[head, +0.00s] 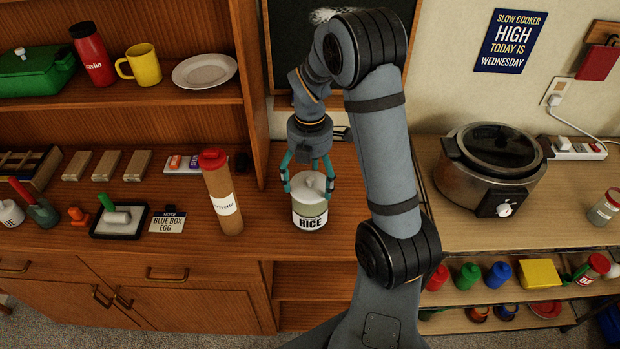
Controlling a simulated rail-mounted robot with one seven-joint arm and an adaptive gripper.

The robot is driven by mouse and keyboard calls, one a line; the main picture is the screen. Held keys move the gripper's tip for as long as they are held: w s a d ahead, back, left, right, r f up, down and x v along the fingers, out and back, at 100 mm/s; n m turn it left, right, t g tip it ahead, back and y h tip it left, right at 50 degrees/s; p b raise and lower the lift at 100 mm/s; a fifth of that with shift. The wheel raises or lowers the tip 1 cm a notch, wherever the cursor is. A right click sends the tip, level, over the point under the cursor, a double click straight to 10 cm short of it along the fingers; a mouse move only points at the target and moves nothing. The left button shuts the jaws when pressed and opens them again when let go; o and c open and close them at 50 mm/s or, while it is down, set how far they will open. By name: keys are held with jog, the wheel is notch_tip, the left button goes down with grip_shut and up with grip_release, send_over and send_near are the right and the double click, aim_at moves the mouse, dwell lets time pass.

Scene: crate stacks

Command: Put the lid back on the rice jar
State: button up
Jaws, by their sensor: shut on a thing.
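The rice jar (309,218) stands upright on the wooden counter, with a dark "RICE" label on its pale body. A whitish lid (310,184) with a small knob is at the top of the jar. My gripper (308,184) points down over the jar, its teal fingers on either side of the lid and shut on it. I cannot tell whether the lid is fully seated or slightly above the rim.
A tall brown container with a red cap (221,190) stands left of the jar. A note card (167,222) and a tray with a green-handled tool (116,221) lie further left. A slow cooker (487,165) stands on the right-hand table. Bare counter lies between jar and tall container.

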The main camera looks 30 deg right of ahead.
dwell(0.3)
jog(key=o, duration=0.8)
jog(key=shift+o, duration=0.2)
jog(key=shift+r, duration=0.1)
jog(key=shift+r+p, duration=3.2)
jog(key=shift+r, duration=0.25)
jog(key=shift+c, duration=1)
jog(key=c, duration=2.3)
grip_shut()
